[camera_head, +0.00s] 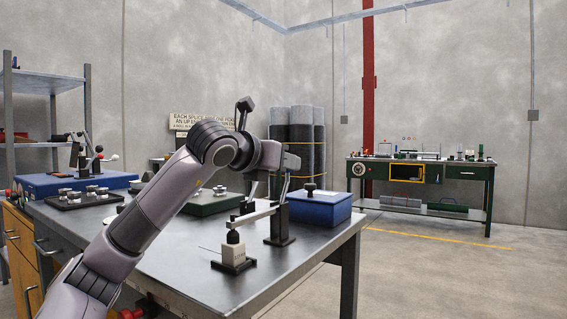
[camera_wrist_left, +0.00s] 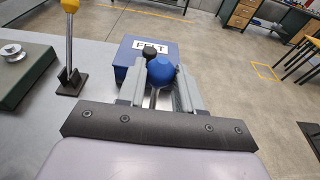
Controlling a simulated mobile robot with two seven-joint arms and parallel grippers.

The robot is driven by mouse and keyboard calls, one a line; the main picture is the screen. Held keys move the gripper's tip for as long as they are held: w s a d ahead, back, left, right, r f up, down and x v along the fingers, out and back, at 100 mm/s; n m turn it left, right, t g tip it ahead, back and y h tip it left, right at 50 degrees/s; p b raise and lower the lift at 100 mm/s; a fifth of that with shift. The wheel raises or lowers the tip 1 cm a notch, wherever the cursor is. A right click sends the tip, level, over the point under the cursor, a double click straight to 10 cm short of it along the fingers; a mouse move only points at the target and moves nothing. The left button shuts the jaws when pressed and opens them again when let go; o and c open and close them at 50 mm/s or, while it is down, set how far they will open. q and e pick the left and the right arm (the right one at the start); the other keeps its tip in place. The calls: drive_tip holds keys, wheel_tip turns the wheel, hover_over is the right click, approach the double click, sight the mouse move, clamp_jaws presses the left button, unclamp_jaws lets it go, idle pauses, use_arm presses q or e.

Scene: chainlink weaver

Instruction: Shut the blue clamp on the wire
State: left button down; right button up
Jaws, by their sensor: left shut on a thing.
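My left gripper (camera_head: 289,162) is at the top of the upright handle of a dark clamp stand (camera_head: 279,228) on the table. In the left wrist view a blue ball knob (camera_wrist_left: 162,70) sits between its two grey fingers, and the gripper is shut on it. The clamp's pale bar (camera_head: 253,214) reaches left, towards a white block (camera_head: 234,253) with a black top on a dark base. A thin wire (camera_head: 210,249) shows left of the block. I cannot tell whether the clamp touches the wire. My right gripper is not in view.
A blue box (camera_head: 322,208) with a black knob stands right of the clamp; its label reads FELT in the wrist view. A yellow-handled clamp (camera_wrist_left: 69,45) stands to the left there. A dark tray (camera_head: 85,197) holds several small parts. The front of the metal table (camera_head: 190,270) is clear.

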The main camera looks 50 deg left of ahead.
use_arm(q)
drive_tip(key=c, duration=0.8)
unclamp_jaws()
drive_tip(key=shift+s+d+f, duration=0.1)
drive_tip(key=shift+d+f, duration=0.05)
drive_tip(key=shift+f, duration=0.25)
drive_tip(key=shift+r, duration=0.15)
drive_tip(key=shift+s, duration=0.15)
drive_tip(key=v, duration=0.6)
drive_tip(key=shift+b, duration=0.4)
drive_tip(key=shift+s+d+r, duration=0.1)
drive_tip(key=shift+s+r, duration=0.05)
drive_tip(key=shift+s, duration=0.25)
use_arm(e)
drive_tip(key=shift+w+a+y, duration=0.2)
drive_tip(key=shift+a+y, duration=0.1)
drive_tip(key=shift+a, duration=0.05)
